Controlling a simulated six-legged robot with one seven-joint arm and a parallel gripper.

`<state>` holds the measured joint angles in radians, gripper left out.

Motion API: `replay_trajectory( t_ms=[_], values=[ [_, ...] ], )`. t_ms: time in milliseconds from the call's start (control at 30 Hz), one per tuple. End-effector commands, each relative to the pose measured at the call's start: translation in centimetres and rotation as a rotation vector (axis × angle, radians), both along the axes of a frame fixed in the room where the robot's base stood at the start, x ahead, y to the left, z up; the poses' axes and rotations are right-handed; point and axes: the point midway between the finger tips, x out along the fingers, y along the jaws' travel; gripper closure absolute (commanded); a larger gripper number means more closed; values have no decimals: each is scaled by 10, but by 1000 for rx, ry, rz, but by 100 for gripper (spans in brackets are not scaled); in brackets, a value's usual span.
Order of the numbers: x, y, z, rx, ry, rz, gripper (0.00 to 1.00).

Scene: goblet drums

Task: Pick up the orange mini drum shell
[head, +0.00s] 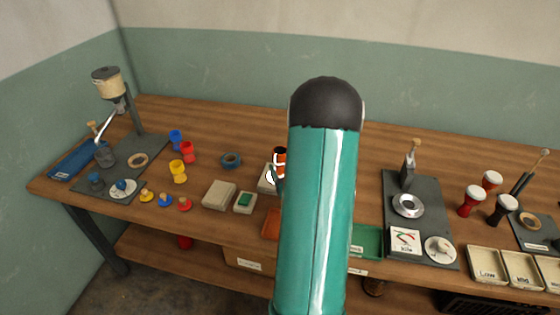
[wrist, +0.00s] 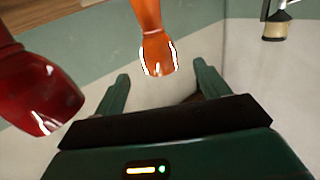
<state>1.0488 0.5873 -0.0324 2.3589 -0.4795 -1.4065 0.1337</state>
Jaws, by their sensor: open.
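The orange mini drum shell (head: 280,154) stands near the middle of the bench in the head view, partly hidden by my arm. In the wrist view the orange shell (wrist: 156,48) shows its glossy rounded end beyond and between the fingertips, with its narrower part running to the top edge. My gripper (wrist: 162,90) is open, with one green finger on each side and nothing between them. The shell looks apart from both fingers. In the head view my arm hides most of the gripper.
A dark red shell (wrist: 38,85) is close on the left in the wrist view, near the left finger. Pale blocks (head: 219,194) lie in front. Red drums (head: 470,200) stand right.

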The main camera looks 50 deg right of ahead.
Motion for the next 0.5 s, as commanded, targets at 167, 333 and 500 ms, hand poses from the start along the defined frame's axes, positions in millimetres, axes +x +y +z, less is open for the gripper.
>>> replay_trajectory(
  t_ms=[167, 333, 500],
  values=[
    [23, -18, 0, -1, 0, 0, 26],
    [32, -25, 0, 0, 1, -1, 26],
    [53, -38, 0, -1, 0, 1, 26]
  ],
)
